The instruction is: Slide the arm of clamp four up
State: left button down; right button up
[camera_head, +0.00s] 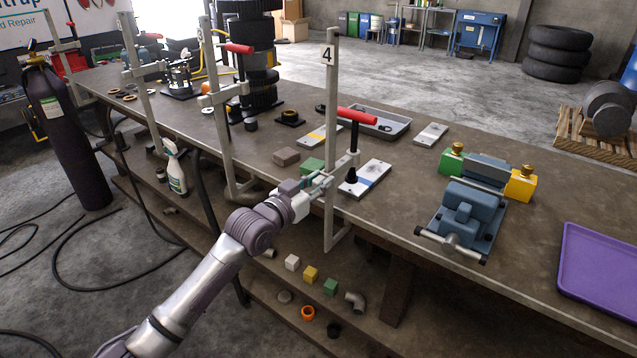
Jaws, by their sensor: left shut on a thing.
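Clamp four (331,110) stands upright at the near table edge, its grey bar topped by a label reading 4. Its sliding arm (345,162) sits low on the bar, just above table height, and carries a threaded screw with a red handle (357,116). The screw's dark foot is over or on a white and blue plate (366,178); I cannot tell whether it touches. My left gripper (322,184) reaches in from the lower left and is shut on the sliding arm beside the bar. The fingertips are partly hidden there. My right gripper is not in view.
More clamps (222,110) stand along the table edge to the left. A green block (312,166) and a brown block (286,156) lie behind my gripper. A blue vise (466,215) and purple tray (598,272) are at right. Small parts lie on the lower shelf (262,290).

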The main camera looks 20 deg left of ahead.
aim_at(327, 140)
pick_arm(q)
notch_tip(327, 140, up, 10)
jog(key=p, duration=0.5)
jog(key=shift+a+r, duration=0.1)
jog(key=shift+r, duration=0.05)
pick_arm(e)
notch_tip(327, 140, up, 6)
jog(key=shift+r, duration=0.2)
pick_arm(q)
jog(key=c, duration=1)
grip_release()
jog(key=shift+f, duration=0.35)
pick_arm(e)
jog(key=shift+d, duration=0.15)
pick_arm(q)
jog(key=shift+s+f, duration=0.1)
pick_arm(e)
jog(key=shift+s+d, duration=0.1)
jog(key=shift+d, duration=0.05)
pick_arm(q)
jog(key=v, duration=1.2)
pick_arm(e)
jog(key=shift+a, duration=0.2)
